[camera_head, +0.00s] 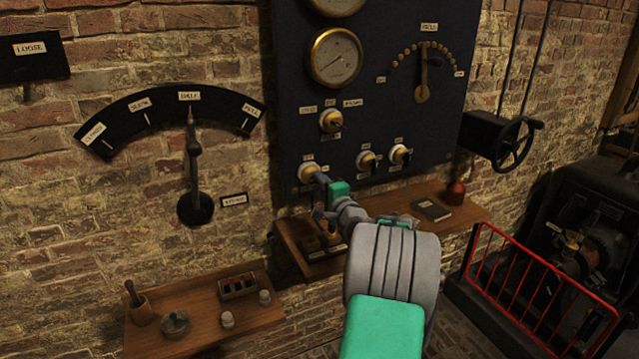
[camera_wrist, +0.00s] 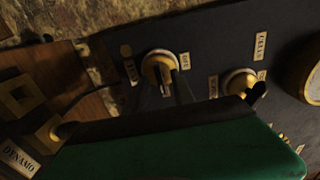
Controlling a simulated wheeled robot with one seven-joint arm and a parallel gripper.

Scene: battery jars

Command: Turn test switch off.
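A round cream-and-brass switch knob (camera_head: 310,172) sits at the lower left of the dark panel (camera_head: 385,100). It also shows in the wrist view (camera_wrist: 158,66), with small labels around it; one on its right seems to read OFF. I cannot read a TEST label clearly. My gripper (camera_head: 322,190) is at this knob, coming from below right. In the wrist view the dark fingertips (camera_wrist: 164,92) lie at the knob's lower edge, one on each side of its small handle. Whether they press on it cannot be told.
Two similar knobs (camera_head: 366,160) (camera_head: 400,154) are to the right, and a selector knob (camera_head: 331,121) is above. A wooden shelf (camera_head: 290,228) with small items lies below. A large lever dial (camera_head: 193,150) is left; a red railing (camera_head: 540,285) is right.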

